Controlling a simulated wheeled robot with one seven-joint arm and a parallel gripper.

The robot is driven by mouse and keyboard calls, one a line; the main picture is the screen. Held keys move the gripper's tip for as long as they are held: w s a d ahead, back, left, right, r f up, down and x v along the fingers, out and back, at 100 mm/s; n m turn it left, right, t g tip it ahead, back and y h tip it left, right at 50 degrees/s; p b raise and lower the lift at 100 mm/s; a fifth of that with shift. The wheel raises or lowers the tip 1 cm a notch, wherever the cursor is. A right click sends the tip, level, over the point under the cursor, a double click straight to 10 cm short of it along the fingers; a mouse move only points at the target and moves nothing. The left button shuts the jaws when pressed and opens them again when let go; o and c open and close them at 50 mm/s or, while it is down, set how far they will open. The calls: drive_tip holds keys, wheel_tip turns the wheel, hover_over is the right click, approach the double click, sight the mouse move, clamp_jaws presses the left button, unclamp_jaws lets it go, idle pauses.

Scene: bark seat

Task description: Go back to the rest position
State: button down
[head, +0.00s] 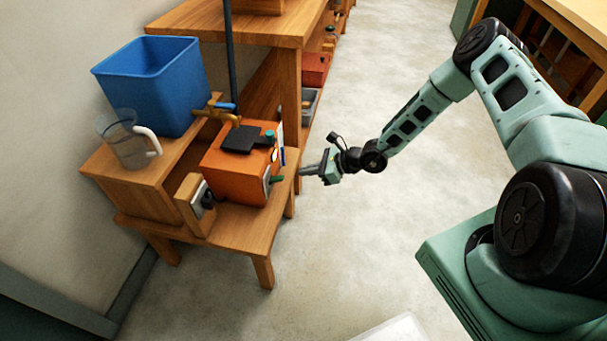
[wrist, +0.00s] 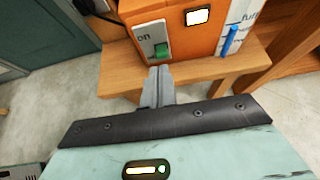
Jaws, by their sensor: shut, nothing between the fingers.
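My gripper (head: 310,172) is shut and empty, held just in front of the orange box (head: 228,172) on the low wooden table (head: 245,228). In the wrist view my gripper (wrist: 158,72) shows its closed fingers pointing at the front of the orange box (wrist: 175,28). A green switch (wrist: 162,50) beside the word "on" sits just beyond the fingertips. I cannot tell whether the fingertips touch it. My arm reaches in from the right in the head view.
A blue bin (head: 155,85) and a clear jug (head: 122,145) with a white handle stand on a raised wooden shelf (head: 150,178). A brass tap (head: 218,110) hangs over the orange box. A wooden shelving unit (head: 240,22) stands behind. Concrete floor (head: 350,240) is clear below my arm.

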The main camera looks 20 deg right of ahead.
drive_tip(key=shift+s+d+r, duration=0.3)
drive_tip(key=shift+d+r, duration=0.15)
drive_tip(key=shift+r, duration=0.1)
drive_tip(key=s+a+r+n+g+p, duration=0.25)
drive_tip(key=s+a+r+n, duration=0.3)
drive_tip(key=r, duration=0.35)
drive_tip(key=s+a+r+n+g+h+p, duration=0.1)
drive_tip(key=s+a+r+n+g, duration=0.35)
drive_tip(key=r+n, duration=0.3)
drive_tip(key=s+a+r+n+g+p, duration=0.2)
drive_tip(key=s+a+r+n, duration=0.3)
drive_tip(key=r, duration=0.5)
drive_tip(key=s+d+r+n+t+h+p, duration=0.2)
drive_tip(key=s+r+n+h+p, duration=0.2)
drive_tip(key=s+r+n+h, duration=0.4)
drive_tip(key=s+r+n, duration=0.6)
drive_tip(key=s+r, duration=0.2)
drive_tip(key=s, duration=0.2)
drive_tip(key=shift+d+n, duration=0.3)
drive_tip(key=shift+s, duration=0.1)
